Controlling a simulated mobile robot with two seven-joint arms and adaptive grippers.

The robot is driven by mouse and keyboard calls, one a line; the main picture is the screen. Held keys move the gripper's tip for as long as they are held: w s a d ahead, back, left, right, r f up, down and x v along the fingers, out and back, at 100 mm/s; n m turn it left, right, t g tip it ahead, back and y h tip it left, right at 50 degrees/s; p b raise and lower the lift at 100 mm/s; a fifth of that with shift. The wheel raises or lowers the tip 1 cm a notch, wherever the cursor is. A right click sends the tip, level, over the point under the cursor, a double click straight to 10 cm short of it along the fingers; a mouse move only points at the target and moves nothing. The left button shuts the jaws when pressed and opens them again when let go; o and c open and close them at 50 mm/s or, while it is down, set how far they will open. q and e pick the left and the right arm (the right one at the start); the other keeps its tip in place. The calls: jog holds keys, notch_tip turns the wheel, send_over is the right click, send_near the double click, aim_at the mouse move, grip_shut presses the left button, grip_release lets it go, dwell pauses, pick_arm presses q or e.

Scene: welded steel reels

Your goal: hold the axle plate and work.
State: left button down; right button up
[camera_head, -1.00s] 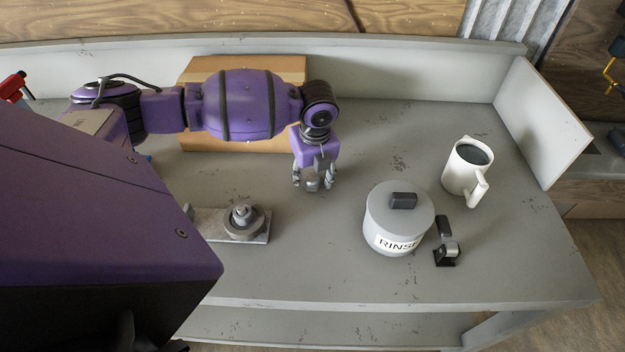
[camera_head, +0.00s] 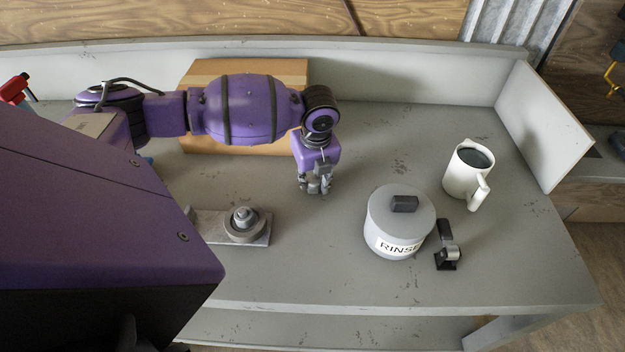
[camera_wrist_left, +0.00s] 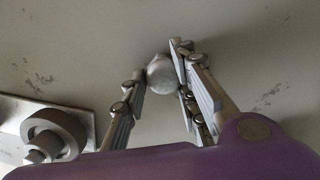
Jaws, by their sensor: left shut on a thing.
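The axle plate (camera_head: 262,238) is a flat grey metal bar lying on the bench at left of centre, with a round stepped reel (camera_head: 242,222) on it. The plate (camera_wrist_left: 15,108) and reel (camera_wrist_left: 50,133) show there at lower left. My right gripper is not in view.
A cardboard box (camera_head: 245,68) stands behind my left arm. A lidded pot marked RINSE (camera_head: 385,222), a small black and metal device (camera_head: 446,250) and a white mug (camera_head: 462,182) of dark liquid stand to the right. The bench front is clear.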

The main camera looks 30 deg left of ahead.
aim_at(312, 179)
pick_arm(q)
jog(key=shift+r, duration=0.4)
notch_tip(312, 179, up, 3)
jog(key=shift+f, duration=0.2)
jog(key=s+d+r+p, duration=0.1)
jog(key=s+d+r, duration=0.7)
jog(key=s, duration=0.3)
jog(key=shift+s+r, duration=0.25)
jog(key=shift+r, duration=0.45)
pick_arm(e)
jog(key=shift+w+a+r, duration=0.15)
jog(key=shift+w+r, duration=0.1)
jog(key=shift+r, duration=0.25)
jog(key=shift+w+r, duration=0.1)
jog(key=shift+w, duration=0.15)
